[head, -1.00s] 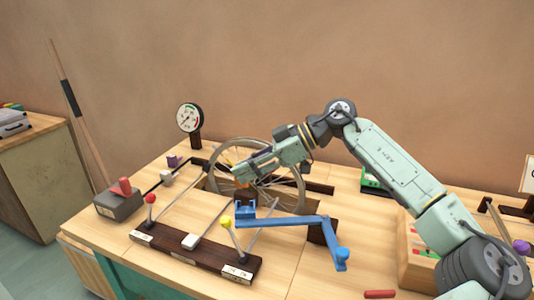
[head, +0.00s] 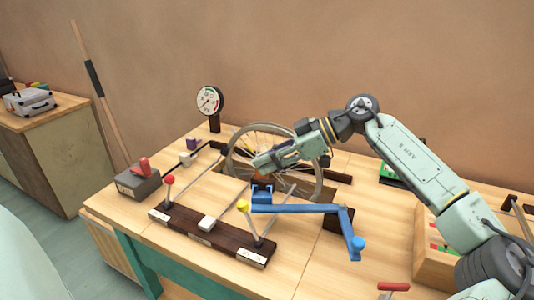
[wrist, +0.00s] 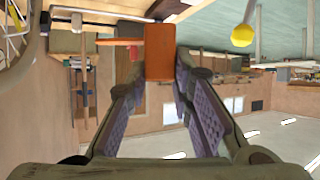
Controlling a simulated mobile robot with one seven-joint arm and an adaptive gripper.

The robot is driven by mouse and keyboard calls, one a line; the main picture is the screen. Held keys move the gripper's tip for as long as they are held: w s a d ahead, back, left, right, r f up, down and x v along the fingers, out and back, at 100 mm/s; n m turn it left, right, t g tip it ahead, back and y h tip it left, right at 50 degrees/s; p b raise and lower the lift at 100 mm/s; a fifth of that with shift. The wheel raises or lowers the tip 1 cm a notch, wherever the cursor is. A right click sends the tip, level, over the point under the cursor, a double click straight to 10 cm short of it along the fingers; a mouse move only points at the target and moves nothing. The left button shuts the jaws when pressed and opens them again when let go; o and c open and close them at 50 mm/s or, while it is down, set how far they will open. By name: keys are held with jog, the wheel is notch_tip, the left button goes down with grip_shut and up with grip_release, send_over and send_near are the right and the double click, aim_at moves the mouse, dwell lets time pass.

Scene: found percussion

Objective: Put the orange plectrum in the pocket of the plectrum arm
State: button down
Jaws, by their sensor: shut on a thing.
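My gripper (head: 255,164) is in front of the spoked wheel in the head view, above a blue bracket (head: 262,191). In the wrist view its fingertips (wrist: 160,78) are shut on the orange plectrum (wrist: 160,52), a flat orange block with a thin orange strip reaching left. The plectrum is hard to make out in the head view. The blue bracket sits at the left end of a long blue bar (head: 300,209) that ends in a blue knob (head: 358,243). I cannot tell whether this bracket is the plectrum arm's pocket. The plectrum is held above the bracket, seemingly apart from it.
A yellow-knobbed lever (head: 243,206) and a red-knobbed lever (head: 170,180) rise from a dark wooden base (head: 215,235). The wheel (head: 318,180) stands close behind the gripper. A dial gauge (head: 209,101) stands at the back left.

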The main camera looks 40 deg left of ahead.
jog(key=shift+f+b, duration=0.7)
jog(key=shift+f, duration=2.45)
jog(key=c, duration=1.3)
grip_release()
jog(key=shift+c, duration=0.2)
jog(key=v, duration=1.2)
